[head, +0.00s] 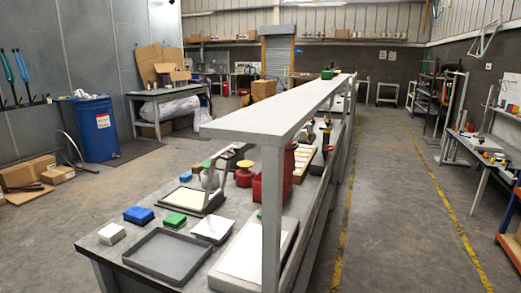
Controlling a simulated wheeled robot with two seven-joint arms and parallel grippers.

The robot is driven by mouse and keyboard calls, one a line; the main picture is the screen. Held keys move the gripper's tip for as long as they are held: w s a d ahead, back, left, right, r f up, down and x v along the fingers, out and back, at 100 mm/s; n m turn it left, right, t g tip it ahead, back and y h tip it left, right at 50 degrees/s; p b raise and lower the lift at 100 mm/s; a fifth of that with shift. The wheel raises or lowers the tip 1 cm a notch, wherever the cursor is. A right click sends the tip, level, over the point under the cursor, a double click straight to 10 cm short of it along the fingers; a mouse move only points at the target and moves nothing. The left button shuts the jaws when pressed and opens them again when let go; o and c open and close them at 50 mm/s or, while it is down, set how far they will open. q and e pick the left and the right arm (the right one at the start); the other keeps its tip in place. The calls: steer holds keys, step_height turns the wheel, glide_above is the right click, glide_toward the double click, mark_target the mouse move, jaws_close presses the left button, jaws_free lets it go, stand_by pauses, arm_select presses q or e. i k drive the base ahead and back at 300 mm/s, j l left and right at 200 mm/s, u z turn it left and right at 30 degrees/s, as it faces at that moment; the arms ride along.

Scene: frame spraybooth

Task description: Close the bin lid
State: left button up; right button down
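Neither of my grippers shows in the head view. I cannot clearly make out a bin with a lid. A large blue drum (96,128) with a white label stands on the floor at the left; some items lie on its top, and I cannot tell whether it has a lid. A red container (289,172) stands on the grey workbench (128,243), partly hidden behind the shelf post. A framed tray (198,200) on the bench has a tilted frame or flap rising from its back edge.
A long raised shelf (275,112) runs above the bench. On the near bench end are a dark grey tray (166,255), a blue box (138,215), a green box (174,219) and a white block (111,233). Cardboard boxes (28,172) lie at left. The right aisle is clear.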

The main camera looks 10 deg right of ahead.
mark_target(289, 160)
steer(key=i+l+u, duration=0.1)
steer(key=l+u, duration=0.35)
steer(key=i+l+u, duration=0.1)
steer(key=l+u, duration=0.6)
steer(key=u, duration=0.15)
